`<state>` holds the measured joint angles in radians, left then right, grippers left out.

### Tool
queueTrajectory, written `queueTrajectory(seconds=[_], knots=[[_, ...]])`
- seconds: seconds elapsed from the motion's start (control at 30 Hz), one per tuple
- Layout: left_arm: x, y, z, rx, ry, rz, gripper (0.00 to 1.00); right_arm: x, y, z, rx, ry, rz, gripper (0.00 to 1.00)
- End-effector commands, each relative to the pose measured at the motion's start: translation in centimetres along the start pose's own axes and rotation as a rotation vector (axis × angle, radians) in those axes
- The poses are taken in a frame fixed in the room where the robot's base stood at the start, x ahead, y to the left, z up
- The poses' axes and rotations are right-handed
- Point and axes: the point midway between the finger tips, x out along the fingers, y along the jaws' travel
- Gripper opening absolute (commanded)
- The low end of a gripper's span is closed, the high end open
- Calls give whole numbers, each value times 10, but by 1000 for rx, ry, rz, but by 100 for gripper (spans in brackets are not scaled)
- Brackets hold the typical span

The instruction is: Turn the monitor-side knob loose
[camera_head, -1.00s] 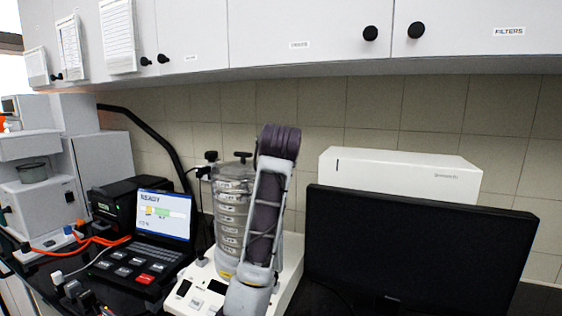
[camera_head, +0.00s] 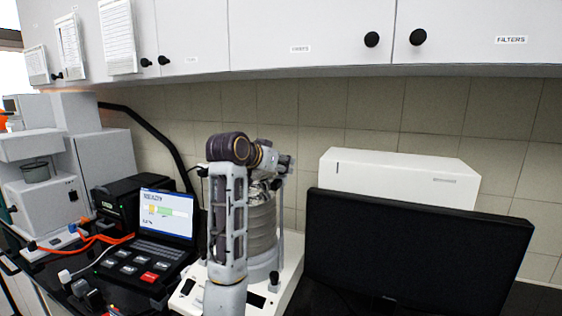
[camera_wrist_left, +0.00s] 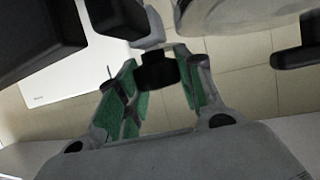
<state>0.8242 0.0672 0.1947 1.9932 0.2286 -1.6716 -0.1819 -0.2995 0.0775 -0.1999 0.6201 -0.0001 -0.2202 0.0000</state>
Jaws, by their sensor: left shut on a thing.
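The sieve shaker's stack (camera_head: 262,228) stands on its white base (camera_head: 283,290), left of the monitor (camera_head: 415,250). My left arm reaches up in front of the stack, hiding its left part. My left gripper (camera_head: 284,164) is at the top of the stack on the monitor side; the knob there is hard to make out in the head view. In the left wrist view, the green-padded fingers of my left gripper (camera_wrist_left: 155,85) are shut on the black monitor-side knob (camera_wrist_left: 157,70). The stack's round top (camera_wrist_left: 235,14) is beside it. My right gripper is not in view.
A white box (camera_head: 400,172) stands behind the monitor. Cabinets (camera_head: 300,30) hang above. In the left wrist view another black knob-like part (camera_wrist_left: 298,56) shows at the right.

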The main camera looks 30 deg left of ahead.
Motion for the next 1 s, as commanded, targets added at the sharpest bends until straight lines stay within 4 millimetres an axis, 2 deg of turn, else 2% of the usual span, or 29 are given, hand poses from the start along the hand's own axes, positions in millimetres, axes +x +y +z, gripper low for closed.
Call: queueTrajectory(seconds=[0.5,1.0], knots=[[0,-3,-1,106,-1,255,13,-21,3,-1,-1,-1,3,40],[0,-3,-1,175,-1,423,13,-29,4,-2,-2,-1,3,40]])
